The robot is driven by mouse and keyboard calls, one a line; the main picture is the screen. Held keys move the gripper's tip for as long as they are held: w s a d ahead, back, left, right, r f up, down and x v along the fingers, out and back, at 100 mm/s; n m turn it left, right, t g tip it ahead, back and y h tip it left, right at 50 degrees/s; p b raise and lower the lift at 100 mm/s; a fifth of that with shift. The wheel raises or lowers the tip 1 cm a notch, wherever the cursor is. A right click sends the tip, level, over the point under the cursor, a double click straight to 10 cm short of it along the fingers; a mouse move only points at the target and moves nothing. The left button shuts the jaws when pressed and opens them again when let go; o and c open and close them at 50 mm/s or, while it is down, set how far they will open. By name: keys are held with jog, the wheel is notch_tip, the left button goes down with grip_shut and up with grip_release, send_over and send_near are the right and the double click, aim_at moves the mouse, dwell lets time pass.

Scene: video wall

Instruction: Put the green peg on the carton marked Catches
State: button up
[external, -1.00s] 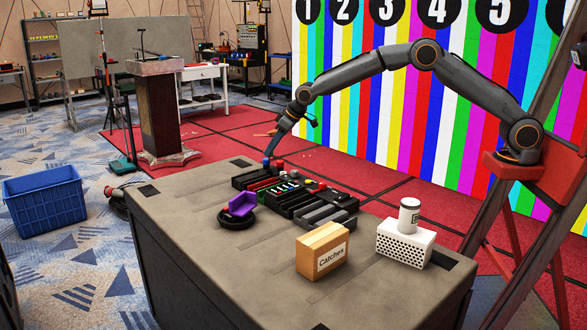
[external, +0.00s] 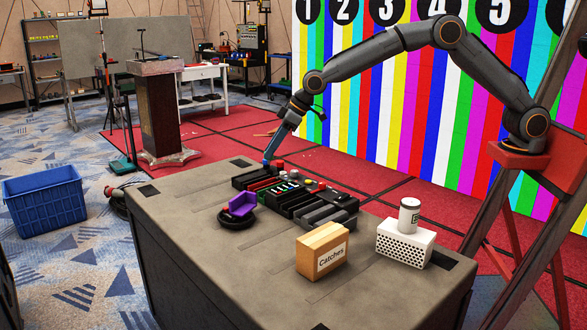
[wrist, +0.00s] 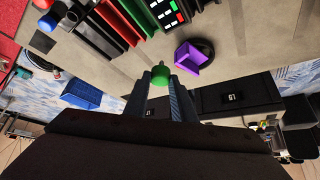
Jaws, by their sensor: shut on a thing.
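The green peg (wrist: 160,75) is between the fingertips of my gripper (wrist: 161,82) in the wrist view. The gripper is shut on it. In the external view my gripper (external: 269,155) is at the far edge of the table, by the dark trays, and the peg cannot be made out there. The carton marked Catches (external: 320,262) is a tan box standing near the table's front, well to the right of my gripper. Its top looks bare.
A purple holder (external: 242,204) on a black disc sits left of several dark trays (external: 300,205). A white perforated box (external: 404,244) with a white can (external: 409,216) on top stands right of the carton. A red peg (wrist: 42,4) and a blue one (wrist: 48,21) show in the wrist view.

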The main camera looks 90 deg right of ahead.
jog(key=s+a+r+n+y+p, duration=0.1)
jog(key=s+a+p, duration=0.15)
jog(key=a, duration=0.55)
jog(key=s+a+r+n+y+p, duration=0.15)
jog(key=s+a, duration=0.25)
jog(key=a, duration=0.4)
jog(key=n+g+p, duration=0.1)
jog(key=n+p, duration=0.2)
jog(key=p, duration=0.2)
send_over(327, 233)
notch_tip(327, 233, down, 3)
jog(key=shift+y, duration=0.25)
jog(key=shift+f, duration=2.25)
jog(key=shift+f, duration=0.15)
jog(key=o, duration=1)
